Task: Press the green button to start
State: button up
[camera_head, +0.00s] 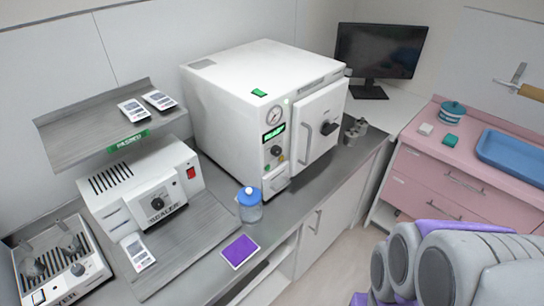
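A white boxy steriliser (228,95) stands on the grey counter in the middle of the view. Its front carries a round gauge (274,115), a lit green display (274,132) that seems to read READY, and small controls (277,151) below it. A small light green spot (286,101) sits above the gauge, and a green label (259,92) is on top. I cannot tell which of these small parts is the green button. My grey arm links show at the lower right, but my gripper is not in view.
A sealer (150,190) stands left of the steriliser, under a shelf (80,135) with pouches. A blue-lidded jar (249,205) and purple card (240,251) lie before the steriliser. A monitor (380,50) and pink cabinet (450,165) with a blue tray (515,155) are right.

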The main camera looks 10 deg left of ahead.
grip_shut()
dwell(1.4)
